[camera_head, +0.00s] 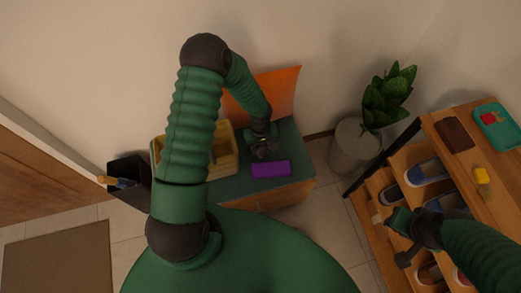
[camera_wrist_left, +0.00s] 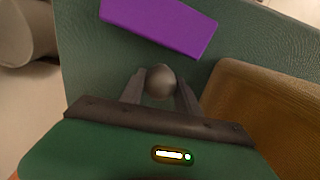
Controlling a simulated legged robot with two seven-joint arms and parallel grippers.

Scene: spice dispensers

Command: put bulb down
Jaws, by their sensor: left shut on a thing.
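My left gripper (camera_head: 262,152) is over the green top of a small cabinet (camera_head: 290,138), between a yellow-tan basket and a purple block. In the left wrist view, my left gripper (camera_wrist_left: 160,88) is shut on a rounded grey-brown thing (camera_wrist_left: 161,80), which I take for the bulb. Only its rounded end shows between the fingers. I cannot tell whether it touches the green surface. The bulb is not clear in the head view. My right gripper (camera_head: 402,238) is at the lower right beside the shoe rack; its finger gap is unclear.
The purple block (camera_head: 270,169) lies in front of my left gripper. The basket (camera_head: 222,152) stands to its left and an orange panel (camera_head: 270,95) behind. A potted plant (camera_head: 356,145) stands right of the cabinet. A wooden shoe rack (camera_head: 462,165) is at the right.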

